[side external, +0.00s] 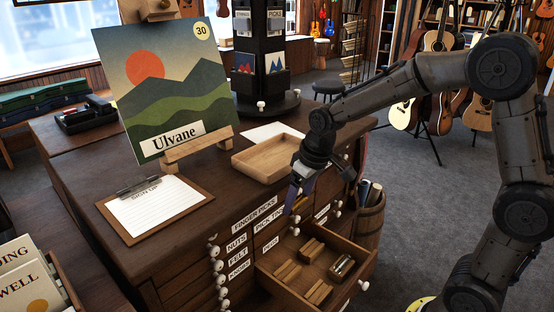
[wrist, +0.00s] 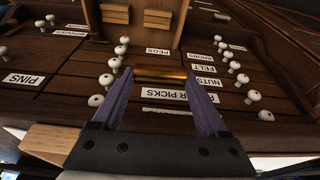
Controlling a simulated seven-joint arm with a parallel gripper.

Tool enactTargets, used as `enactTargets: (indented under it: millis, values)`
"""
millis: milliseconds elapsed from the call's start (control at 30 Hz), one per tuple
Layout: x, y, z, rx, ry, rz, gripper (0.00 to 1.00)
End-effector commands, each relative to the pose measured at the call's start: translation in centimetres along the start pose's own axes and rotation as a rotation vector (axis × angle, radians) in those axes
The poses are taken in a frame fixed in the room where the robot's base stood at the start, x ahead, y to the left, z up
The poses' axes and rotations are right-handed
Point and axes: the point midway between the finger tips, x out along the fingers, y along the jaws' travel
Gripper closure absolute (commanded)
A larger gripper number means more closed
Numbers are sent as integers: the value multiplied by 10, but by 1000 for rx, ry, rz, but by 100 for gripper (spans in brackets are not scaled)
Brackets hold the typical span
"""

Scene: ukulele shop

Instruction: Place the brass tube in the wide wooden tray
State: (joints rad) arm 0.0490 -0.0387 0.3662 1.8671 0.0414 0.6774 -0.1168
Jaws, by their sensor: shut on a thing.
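In the wrist view the brass tube (wrist: 160,74) lies crosswise between the tips of my gripper (wrist: 160,78), which is shut on it. In the side view my gripper (side external: 296,196) hangs in front of the cabinet, just beyond the tray's near right corner and above the open drawer; I cannot make out the tube there. The wide wooden tray (side external: 256,168) is pale, shallow and empty on the cabinet top. A pale wooden corner, likely the tray (wrist: 52,142), shows at lower left in the wrist view.
The open drawer (side external: 318,245) below holds several wooden blocks and a metallic piece (side external: 342,266). A picture on an easel (side external: 165,90) stands left of the tray, with a clipboard (side external: 155,208) in front. A dark display stand (side external: 262,60) is behind the tray.

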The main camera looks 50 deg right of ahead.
Motion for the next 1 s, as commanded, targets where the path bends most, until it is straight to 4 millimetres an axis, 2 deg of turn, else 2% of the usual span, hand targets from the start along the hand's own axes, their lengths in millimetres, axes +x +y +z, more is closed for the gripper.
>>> enactTargets:
  millis: [33,100,300,400,500,600,700,1000]
  values:
    - [-27,4,-10,2,15,3,78]
    - [-60,8,-16,5,15,5,78]
    - [-148,18,-24,19,10,10,78]
    - [-180,21,-23,28,6,13,78]
    - [-201,24,-22,37,2,15,78]
    - [-211,26,-22,44,-3,17,78]
    - [-209,28,-28,47,-6,17,78]
    - [-164,38,-81,47,-8,17,78]
